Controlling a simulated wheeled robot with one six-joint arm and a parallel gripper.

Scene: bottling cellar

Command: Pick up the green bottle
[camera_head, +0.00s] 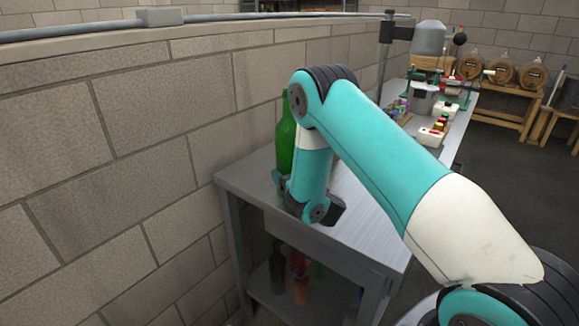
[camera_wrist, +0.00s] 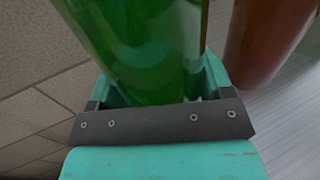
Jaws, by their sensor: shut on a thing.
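The green bottle (camera_head: 286,140) stands upright in the head view, at the wall-side end of the metal table (camera_head: 250,183). My arm's wrist hides part of its lower body. In the wrist view the green bottle (camera_wrist: 145,45) fills the space between the jaws of my gripper (camera_wrist: 155,95). The jaws are shut on it, one on each side. Its base is hidden, so I cannot tell whether it touches the table top.
A brown bottle-like object (camera_wrist: 268,40) stands close to the right of my gripper in the wrist view. A brick wall (camera_head: 120,150) runs along the left. Several bottles (camera_head: 299,278) stand on the lower shelf. A machine (camera_head: 428,60) and small boxes (camera_head: 432,134) occupy the table's far end.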

